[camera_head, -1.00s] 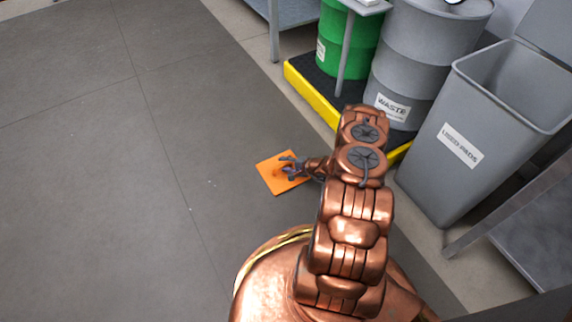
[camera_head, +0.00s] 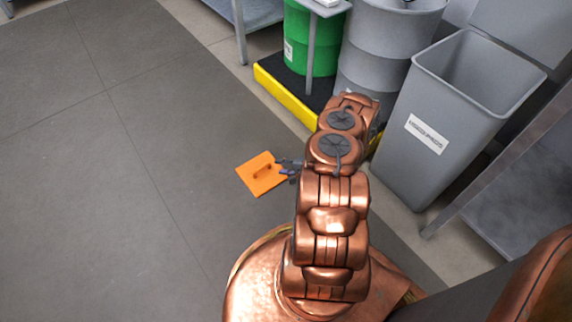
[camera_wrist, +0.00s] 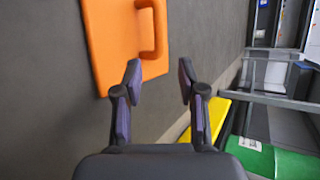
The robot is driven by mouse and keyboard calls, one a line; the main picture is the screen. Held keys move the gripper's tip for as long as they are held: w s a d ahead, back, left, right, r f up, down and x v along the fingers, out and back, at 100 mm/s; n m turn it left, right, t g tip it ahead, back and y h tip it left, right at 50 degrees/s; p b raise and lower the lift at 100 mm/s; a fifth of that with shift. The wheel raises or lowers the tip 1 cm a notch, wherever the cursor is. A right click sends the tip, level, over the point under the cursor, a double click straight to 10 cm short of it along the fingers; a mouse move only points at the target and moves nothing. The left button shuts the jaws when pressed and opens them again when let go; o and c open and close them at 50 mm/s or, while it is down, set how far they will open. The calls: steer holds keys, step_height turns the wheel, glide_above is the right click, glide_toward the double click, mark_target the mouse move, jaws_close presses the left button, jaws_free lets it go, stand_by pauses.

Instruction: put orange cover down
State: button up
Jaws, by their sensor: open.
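The orange cover (camera_head: 262,175) is a flat square plate with a raised handle. It lies on the grey floor in the head view, left of my arm. My gripper (camera_head: 284,168) is at its right edge, apart from the handle. In the wrist view the orange cover (camera_wrist: 118,42) is at the upper left with its handle facing my gripper. My gripper (camera_wrist: 159,80) is open there, with nothing between its fingers.
A black platform with a yellow edge (camera_head: 285,100) holds a green drum (camera_head: 310,40) and a grey drum (camera_head: 375,55). A grey bin (camera_head: 430,130) labelled for used pads stands right of my arm. The floor (camera_head: 90,190) at the left is clear.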

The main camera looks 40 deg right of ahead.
steer(key=w+a+r+n+g+y, duration=0.1)
steer(key=w+a+r+n+y, duration=0.25)
steer(key=a+r, duration=0.5)
steer(key=w+a+r+n+g+y, duration=0.15)
steer(key=w+a+r, duration=0.3)
steer(key=r, duration=0.65)
steer(key=s+a+r+n+g+y, duration=0.2)
steer(key=s+a+r+n+g, duration=0.1)
steer(key=a+r, duration=0.5)
steer(key=s+a+r+n+g+y, duration=0.1)
steer(key=s+a+r+n+g, duration=0.15)
steer(key=a+r, duration=0.55)
steer(key=s+a+r+n+g+h, duration=0.25)
steer(key=s+a+r, duration=0.2)
steer(key=s, duration=0.35)
steer(key=s+a+r+n+g+h, duration=0.1)
steer(key=s+a+r+n+g, duration=0.1)
steer(key=s+a+r+g, duration=0.4)
steer(key=s+d+r+n+t+h, duration=0.1)
steer(key=s+d+h, duration=0.3)
steer(key=s, duration=0.5)
steer(key=s+d+r+n+t+h, duration=0.1)
steer(key=s+d+h, duration=0.4)
steer(key=s, duration=0.5)
steer(key=shift+s+d+r, duration=0.25)
steer(key=shift+d+r, duration=0.4)
steer(key=shift+r, duration=0.25)
